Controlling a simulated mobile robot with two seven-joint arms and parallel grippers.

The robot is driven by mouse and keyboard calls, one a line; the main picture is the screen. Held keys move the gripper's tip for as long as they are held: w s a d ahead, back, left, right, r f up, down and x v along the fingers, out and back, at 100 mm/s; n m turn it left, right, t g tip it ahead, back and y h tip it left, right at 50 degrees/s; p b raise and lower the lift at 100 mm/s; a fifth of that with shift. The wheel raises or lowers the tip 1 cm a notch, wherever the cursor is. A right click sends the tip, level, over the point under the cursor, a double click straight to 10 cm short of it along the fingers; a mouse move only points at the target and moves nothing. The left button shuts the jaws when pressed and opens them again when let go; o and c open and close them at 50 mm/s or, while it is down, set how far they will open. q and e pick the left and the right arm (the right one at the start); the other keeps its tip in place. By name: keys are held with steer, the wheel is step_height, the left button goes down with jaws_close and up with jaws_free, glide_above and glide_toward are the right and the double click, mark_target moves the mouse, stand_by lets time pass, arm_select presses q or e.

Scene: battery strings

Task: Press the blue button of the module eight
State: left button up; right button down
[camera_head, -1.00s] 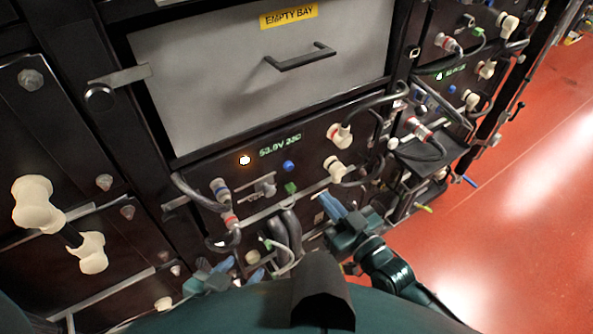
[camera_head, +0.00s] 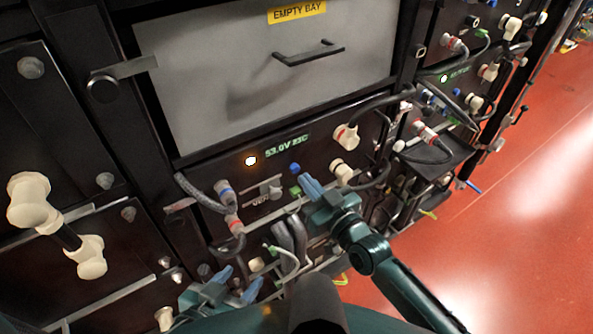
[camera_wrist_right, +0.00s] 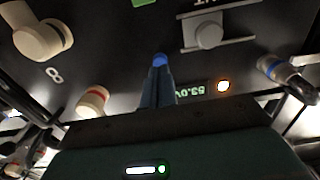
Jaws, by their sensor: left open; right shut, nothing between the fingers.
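The module marked 8 is the dark panel (camera_head: 225,172) below the empty bay, with a lit "53.0V 23C" display (camera_head: 287,147) and an orange-ringed light (camera_head: 251,161). Its blue button (camera_head: 295,168) sits just below the display. My right gripper (camera_head: 308,184) is shut and empty, its blue fingertips just below and right of the button. In the right wrist view the button (camera_wrist_right: 160,60) shows directly at the fingertips (camera_wrist_right: 158,72), partly covered; I cannot tell whether they touch. My left gripper (camera_head: 238,284) is open and empty, low at the bottom edge.
Cream connectors (camera_head: 345,137) with thick cables stand right of the button. A blue-ringed connector (camera_head: 224,190) and a cable are at the left. The "8" label (camera_wrist_right: 53,74) shows upside down in the wrist view. More modules stand at right, beside open red floor (camera_head: 530,200).

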steer(key=shift+w+a, duration=0.25)
steer(key=shift+w, duration=0.1)
steer(key=shift+b+x, duration=0.5)
steer(key=shift+x, duration=0.45)
steer(key=shift+p+v, duration=0.95)
steer(key=shift+v, duration=0.7)
steer(key=p+v, duration=0.2)
steer(key=v, duration=0.2)
steer(key=shift+s+d, duration=0.2)
steer(key=shift+s, duration=0.1)
